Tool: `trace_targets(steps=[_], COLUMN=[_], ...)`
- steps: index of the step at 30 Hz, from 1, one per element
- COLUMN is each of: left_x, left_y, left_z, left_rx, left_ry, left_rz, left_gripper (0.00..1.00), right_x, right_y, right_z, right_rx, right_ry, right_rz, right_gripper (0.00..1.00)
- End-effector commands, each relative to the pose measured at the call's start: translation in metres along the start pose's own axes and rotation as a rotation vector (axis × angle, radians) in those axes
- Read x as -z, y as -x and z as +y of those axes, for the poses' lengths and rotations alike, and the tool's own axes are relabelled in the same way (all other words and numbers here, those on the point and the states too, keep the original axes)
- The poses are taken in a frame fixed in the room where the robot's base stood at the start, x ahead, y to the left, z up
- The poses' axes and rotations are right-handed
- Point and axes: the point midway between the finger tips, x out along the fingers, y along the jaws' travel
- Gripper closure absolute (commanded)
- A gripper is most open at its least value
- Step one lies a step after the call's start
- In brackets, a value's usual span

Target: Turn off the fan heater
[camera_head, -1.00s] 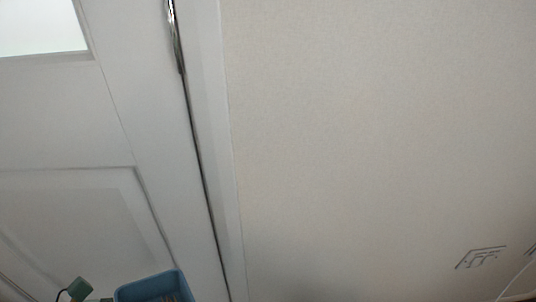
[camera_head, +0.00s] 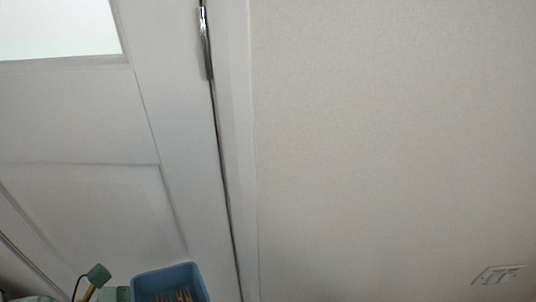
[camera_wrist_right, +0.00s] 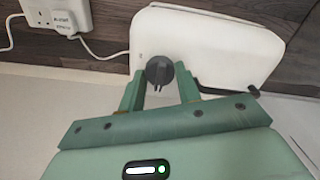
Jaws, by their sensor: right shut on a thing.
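The knob's pointer faces down in the picture. Any markings around the knob cannot be read. The heater, knob and right gripper are not in the head view.
A white wall socket (camera_wrist_right: 65,15) with a plug and white cable is left of the heater. A pale worktop (camera_wrist_right: 40,110) lies below. The head view shows a white door (camera_head: 85,120), a bare wall (camera_head: 390,130) and a blue bin (camera_head: 170,278) holding light sticks.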

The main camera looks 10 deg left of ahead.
Motion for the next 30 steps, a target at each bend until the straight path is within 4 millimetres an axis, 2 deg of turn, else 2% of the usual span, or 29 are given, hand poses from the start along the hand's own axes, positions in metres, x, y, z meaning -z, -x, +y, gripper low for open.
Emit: trace_targets(steps=[18, 19, 21, 30], left_x=[-0.0001, -0.0001, -0.0001, -0.0017], left_y=[0.0000, 0.0000, 0.0000, 0.0011], left_z=[0.0000, 0.0001, 0.0000, -0.0003], left_rx=[0.000, 0.000, 0.000, -0.001], left_ry=[0.000, 0.000, 0.000, -0.002], left_rz=[0.000, 0.000, 0.000, -0.001], left_gripper=[1.00, 1.00, 1.00, 1.00], right_x=[-0.0014, -0.0014, -0.0012, -0.0001], right_y=[-0.0009, -0.0009, -0.0008, 0.0014], right_z=[-0.0005, -0.0005, -0.0004, 0.0000], right_rx=[0.001, 0.001, 0.001, 0.000], right_ry=[0.042, 0.042, 0.041, 0.040], right_rz=[-0.003, -0.003, -0.003, 0.000], right_gripper=[0.89, 0.58, 0.44, 0.44])
